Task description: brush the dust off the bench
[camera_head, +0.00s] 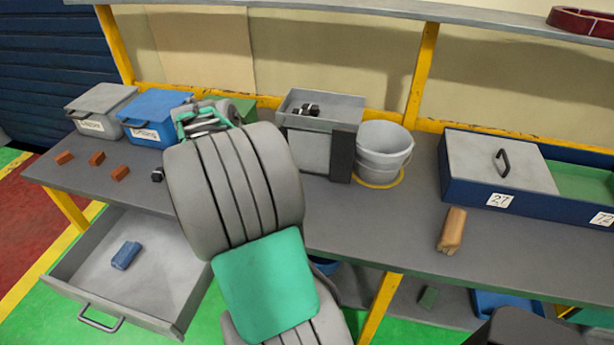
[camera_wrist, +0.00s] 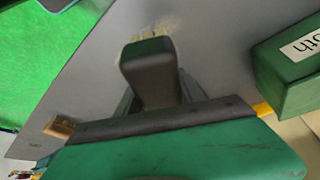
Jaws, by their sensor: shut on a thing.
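The grey bench (camera_head: 345,225) runs across the head view, and its top also fills the middle of the wrist view (camera_wrist: 95,80). In the wrist view my gripper (camera_wrist: 155,88) is shut on a dark-handled brush (camera_wrist: 148,68). Yellowish bristles (camera_wrist: 148,40) show at the brush's far end, close over the bench top; I cannot tell whether they touch it. A pale, speckled patch of dust (camera_wrist: 170,20) lies just beyond the bristles. In the head view my arm hides the brush, the dust and most of the gripper.
A green labelled box (camera_wrist: 292,65) stands right of the brush. An open drawer (camera_head: 95,285) juts out below.

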